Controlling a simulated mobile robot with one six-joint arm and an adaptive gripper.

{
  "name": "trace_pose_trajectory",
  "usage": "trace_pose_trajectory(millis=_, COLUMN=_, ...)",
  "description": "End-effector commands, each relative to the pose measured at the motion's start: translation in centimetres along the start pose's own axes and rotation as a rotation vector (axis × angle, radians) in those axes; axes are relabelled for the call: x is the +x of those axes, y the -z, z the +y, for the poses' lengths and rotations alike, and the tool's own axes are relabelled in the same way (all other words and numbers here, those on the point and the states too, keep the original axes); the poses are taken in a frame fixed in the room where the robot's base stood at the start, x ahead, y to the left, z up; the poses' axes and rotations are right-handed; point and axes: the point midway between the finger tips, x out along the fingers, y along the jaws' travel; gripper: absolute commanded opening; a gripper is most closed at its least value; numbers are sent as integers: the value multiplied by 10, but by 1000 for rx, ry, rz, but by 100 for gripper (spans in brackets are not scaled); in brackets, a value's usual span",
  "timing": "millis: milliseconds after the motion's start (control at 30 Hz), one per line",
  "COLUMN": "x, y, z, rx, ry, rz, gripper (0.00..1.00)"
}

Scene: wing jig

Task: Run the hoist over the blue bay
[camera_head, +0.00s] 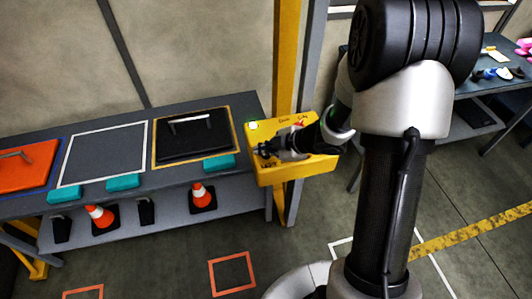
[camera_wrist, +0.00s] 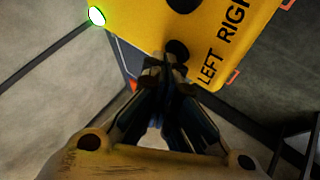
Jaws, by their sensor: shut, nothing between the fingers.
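A yellow control box (camera_head: 310,168) is mounted by a yellow post. My gripper (camera_head: 266,150) is shut and empty at the box's face. In the wrist view its fingertips (camera_wrist: 168,68) overlap the edge of the dark button (camera_wrist: 177,48) beside LEFT; I cannot tell whether they touch it. The blue-outlined bay (camera_head: 58,160) is at the bench's left, with an orange panel (camera_head: 25,168) on it. The hoist is not in view.
The grey bench (camera_head: 110,112) also has an empty white-outlined bay (camera_head: 103,155) and a yellow-outlined bay with a black handled panel (camera_head: 190,135). Teal blocks (camera_head: 122,182) line its front. Orange cones (camera_head: 202,195) stand on the shelf below. The floor in front is clear.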

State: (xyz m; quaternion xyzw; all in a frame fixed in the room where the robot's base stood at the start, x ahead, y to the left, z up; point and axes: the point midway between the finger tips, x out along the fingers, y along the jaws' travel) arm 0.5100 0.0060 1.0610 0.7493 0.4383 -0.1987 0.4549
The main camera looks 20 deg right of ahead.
Motion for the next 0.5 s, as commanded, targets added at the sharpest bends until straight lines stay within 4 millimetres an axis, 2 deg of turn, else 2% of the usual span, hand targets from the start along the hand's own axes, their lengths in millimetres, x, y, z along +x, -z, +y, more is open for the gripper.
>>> trace_pose_trajectory(millis=500, x=-5, y=3, z=3, rx=1, ry=1, rz=0, gripper=0)
